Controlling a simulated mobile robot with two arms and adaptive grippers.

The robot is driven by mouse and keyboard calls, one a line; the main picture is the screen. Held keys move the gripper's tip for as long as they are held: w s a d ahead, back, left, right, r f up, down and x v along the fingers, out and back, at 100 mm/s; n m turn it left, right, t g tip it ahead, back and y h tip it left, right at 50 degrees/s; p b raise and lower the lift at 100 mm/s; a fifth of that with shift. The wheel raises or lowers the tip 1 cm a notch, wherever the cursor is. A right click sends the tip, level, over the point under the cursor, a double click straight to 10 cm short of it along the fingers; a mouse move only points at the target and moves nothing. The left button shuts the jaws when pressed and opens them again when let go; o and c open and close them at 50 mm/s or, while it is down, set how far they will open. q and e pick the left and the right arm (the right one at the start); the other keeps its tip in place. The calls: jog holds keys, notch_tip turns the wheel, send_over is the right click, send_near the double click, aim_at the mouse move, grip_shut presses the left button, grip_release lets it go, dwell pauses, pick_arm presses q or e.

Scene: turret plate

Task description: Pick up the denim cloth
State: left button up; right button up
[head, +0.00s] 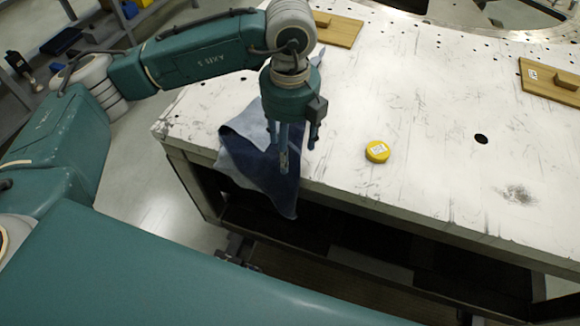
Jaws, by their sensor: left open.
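The denim cloth (242,164) is blue, with lighter and darker patches. It lies at the near left edge of the white table, and part of it hangs down over the edge. My left gripper (290,150) is open and points down over the cloth's right part. Its fingers hide some of the cloth, and I cannot tell whether they touch it. My right gripper does not show.
The white table (430,110) has a yellow round tin (377,151) right of the cloth. Wooden boards with handles lie at the back (338,30) and at the right (553,82). The table's middle is mostly clear. Shelves (98,30) stand at the upper left.

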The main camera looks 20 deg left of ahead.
aim_at(290, 168)
pick_arm(q)
jog(key=shift+f+b, duration=1.65)
jog(key=shift+f, duration=0.5)
jog(key=shift+f, duration=0.1)
jog(key=shift+f+b, duration=0.35)
jog(key=shift+b, duration=0.05)
jog(key=shift+r, duration=0.1)
jog(key=shift+c, duration=0.6)
jog(key=shift+s, duration=0.1)
grip_shut()
notch_tip(290, 168, up, 12)
jog(key=p, duration=0.7)
